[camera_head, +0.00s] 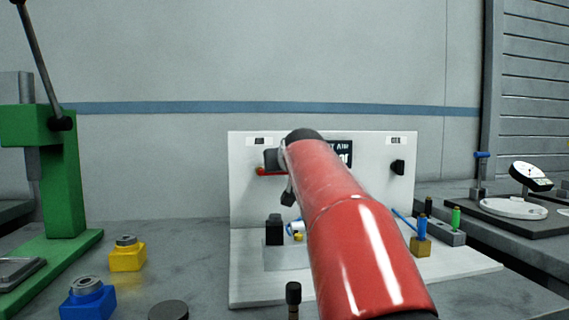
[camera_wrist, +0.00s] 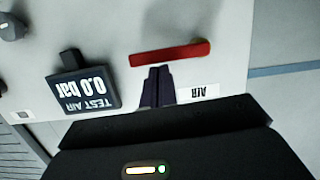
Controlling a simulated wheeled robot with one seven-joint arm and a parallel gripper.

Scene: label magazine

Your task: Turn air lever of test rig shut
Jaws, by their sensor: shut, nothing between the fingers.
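The air lever is a red bar on the upright white panel of the test rig (camera_head: 245,200). In the wrist view the air lever (camera_wrist: 180,53) lies almost level across the picture, just past my fingertips. In the head view only a short red end of it (camera_head: 268,171) shows, left of my red arm, which hides the rest. My gripper (camera_wrist: 158,72) is shut and empty, its dark fingers together close to the lever; whether they touch it I cannot tell. An AIR label (camera_wrist: 198,92) sits beside the fingers. A dark display (camera_wrist: 88,90) reads TEST AIR 0.0 bar.
A black knob (camera_head: 398,167) is on the panel's right. A black block (camera_head: 274,230) and a brass block with a blue pin (camera_head: 421,246) stand on the rig's base. A green press (camera_head: 60,170) stands left, with yellow (camera_head: 127,257) and blue (camera_head: 88,302) blocks near it.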

